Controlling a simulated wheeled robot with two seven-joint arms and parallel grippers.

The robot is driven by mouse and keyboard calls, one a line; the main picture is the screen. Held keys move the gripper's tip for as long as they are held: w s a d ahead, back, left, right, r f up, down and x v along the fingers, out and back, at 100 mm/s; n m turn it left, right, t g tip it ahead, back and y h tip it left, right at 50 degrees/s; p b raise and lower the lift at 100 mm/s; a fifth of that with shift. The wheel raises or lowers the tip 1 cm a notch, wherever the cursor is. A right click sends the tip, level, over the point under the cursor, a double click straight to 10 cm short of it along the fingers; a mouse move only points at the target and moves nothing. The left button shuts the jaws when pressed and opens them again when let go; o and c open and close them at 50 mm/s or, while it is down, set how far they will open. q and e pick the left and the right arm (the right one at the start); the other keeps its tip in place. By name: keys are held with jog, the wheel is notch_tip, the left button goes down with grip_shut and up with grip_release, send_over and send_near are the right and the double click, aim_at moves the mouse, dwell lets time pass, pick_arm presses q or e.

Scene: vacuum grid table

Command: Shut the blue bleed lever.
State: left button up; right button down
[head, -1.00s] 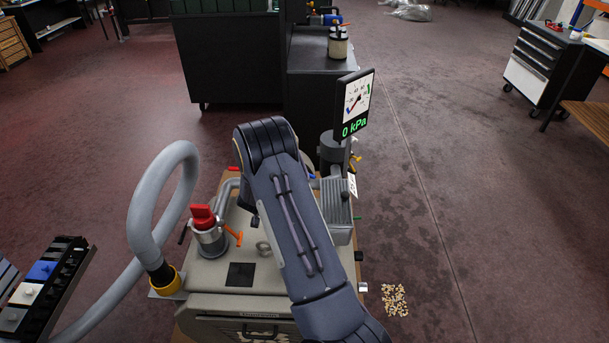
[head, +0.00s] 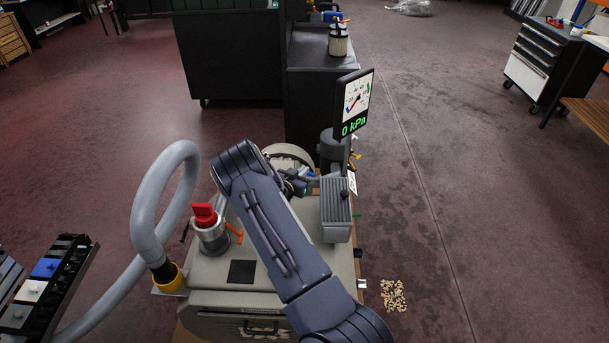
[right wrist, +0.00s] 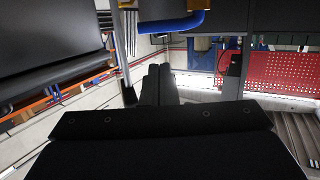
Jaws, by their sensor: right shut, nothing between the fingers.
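A small blue piece (head: 311,174), likely the blue bleed lever, shows beside the grey ribbed block, partly hidden by my right gripper. My right gripper (head: 301,184) is over the back of the beige table, close to the small blue piece. Its fingers are shut and empty in the right wrist view (right wrist: 160,72), pointing just below the bar. I cannot tell whether they touch it. My left gripper is out of view.
A gauge (head: 355,103) reading 0 kPa stands behind the ribbed block (head: 335,204). A red-topped valve (head: 205,216) and a thick grey hose (head: 146,205) are left of my arm.

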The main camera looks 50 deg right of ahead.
jog(key=shift+w+d+f, duration=0.1)
jog(key=shift+d+f, duration=0.3)
jog(key=shift+f, duration=0.35)
jog(key=shift+w+d+f, duration=0.1)
jog(key=shift+d+f, duration=0.3)
jog(key=shift+f, duration=0.35)
jog(key=d+b, duration=0.1)
jog(key=b, duration=0.2)
jog(key=d+b, duration=0.1)
jog(key=b, duration=0.2)
jog(key=shift+s+d+b, duration=0.35)
